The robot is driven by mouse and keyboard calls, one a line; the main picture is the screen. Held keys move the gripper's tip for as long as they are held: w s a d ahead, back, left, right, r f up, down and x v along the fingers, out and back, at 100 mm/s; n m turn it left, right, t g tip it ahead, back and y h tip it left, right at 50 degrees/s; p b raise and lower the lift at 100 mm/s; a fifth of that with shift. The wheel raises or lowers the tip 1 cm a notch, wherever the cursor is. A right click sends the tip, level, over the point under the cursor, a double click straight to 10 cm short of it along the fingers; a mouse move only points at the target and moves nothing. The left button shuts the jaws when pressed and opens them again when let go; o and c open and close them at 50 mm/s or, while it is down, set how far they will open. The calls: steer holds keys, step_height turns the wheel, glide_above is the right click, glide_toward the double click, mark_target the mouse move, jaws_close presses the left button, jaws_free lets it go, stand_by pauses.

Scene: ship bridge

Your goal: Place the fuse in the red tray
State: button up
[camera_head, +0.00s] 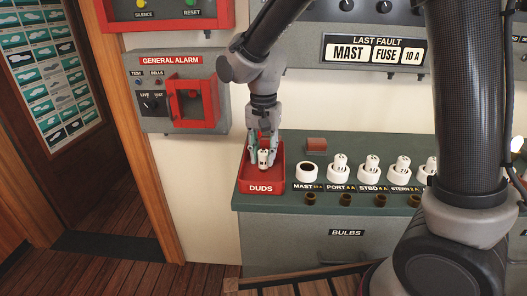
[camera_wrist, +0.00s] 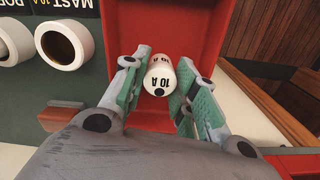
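The fuse (camera_wrist: 160,77) is a small white cylinder marked 10 A. In the wrist view it sits between the two green-padded fingers of my gripper (camera_wrist: 162,78), with its marked end facing the camera. In the head view my gripper (camera_head: 263,151) points down over the red tray (camera_head: 261,186) labelled DUDS. The fuse (camera_head: 264,158) shows below the fingertips, roughly upright, inside the tray's outline. Whether its lower end touches the tray floor is hidden.
Right of the tray stands the empty MAST socket (camera_head: 307,172), then several sockets with white fuses in them. A small red-brown block (camera_head: 316,144) lies behind. Brown bulb holders line the green counter's (camera_head: 285,203) front. The General Alarm box (camera_head: 182,90) hangs on the wall behind.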

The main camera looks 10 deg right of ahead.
mark_target(264, 151)
steer(key=o, duration=0.3)
steer(key=shift+r, duration=0.1)
step_height(264, 151, up, 12)
stand_by(0.4)
steer(key=s+d+r+n+t, duration=0.1)
steer(key=s+d+r, duration=0.15)
steer(key=d, duration=0.45)
steer(key=s+d+r+t, duration=0.1)
steer(key=s+d+r, duration=0.15)
steer(key=d, duration=0.55)
steer(key=s+d+f+n+t, duration=0.2)
steer(key=s+d+f+n, duration=0.1)
steer(key=s+d, duration=1)
steer(key=shift+s+f, duration=0.3)
steer(key=shift+s, duration=0.1)
